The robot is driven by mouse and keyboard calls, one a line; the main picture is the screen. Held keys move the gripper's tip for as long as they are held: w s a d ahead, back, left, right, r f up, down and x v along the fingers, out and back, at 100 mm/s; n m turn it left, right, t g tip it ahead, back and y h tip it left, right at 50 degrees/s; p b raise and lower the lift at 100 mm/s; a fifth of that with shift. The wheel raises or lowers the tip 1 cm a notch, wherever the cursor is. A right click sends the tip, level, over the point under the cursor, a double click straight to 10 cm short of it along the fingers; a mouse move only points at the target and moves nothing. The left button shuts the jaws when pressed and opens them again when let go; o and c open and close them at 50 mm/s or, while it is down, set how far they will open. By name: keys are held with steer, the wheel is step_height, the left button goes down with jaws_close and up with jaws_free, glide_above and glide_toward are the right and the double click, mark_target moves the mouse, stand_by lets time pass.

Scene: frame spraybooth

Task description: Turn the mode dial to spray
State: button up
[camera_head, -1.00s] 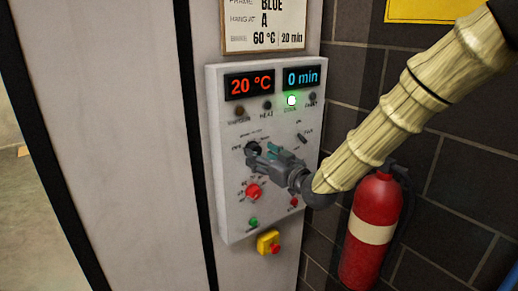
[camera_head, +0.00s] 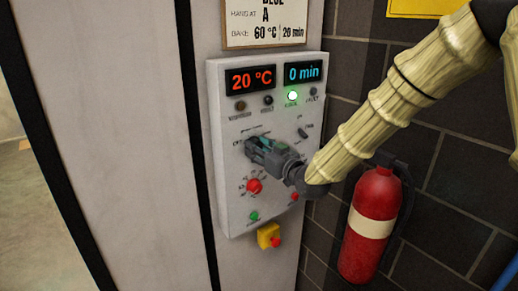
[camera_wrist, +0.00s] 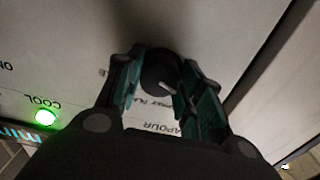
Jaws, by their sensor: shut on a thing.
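The mode dial (camera_wrist: 158,74) is a dark round knob with a pale pointer mark, on the white control panel (camera_head: 233,196). In the wrist view it sits between the two teal-padded fingers of my gripper (camera_wrist: 160,72), which is shut on it. The pointer slants toward the lettering beside the dial; that lettering is partly hidden, and I cannot tell the setting for certain. In the head view my gripper (camera_head: 251,147) reaches the panel from the right and covers most of the dial.
The panel shows 20 °C and 0 min, with a green light (camera_head: 292,96) lit. A fire extinguisher (camera_head: 371,222) hangs at right.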

steer(key=m+b, duration=0.3)
steer(key=m, duration=0.1)
steer(key=shift+d+f, duration=0.1)
steer(key=shift+f, duration=0.05)
steer(key=shift+m+b, duration=1.3)
steer(key=shift+m, duration=1.1)
steer(key=shift+r, duration=0.2)
steer(key=o, duration=1)
steer(key=shift+o, duration=0.2)
steer(key=v, duration=1.2)
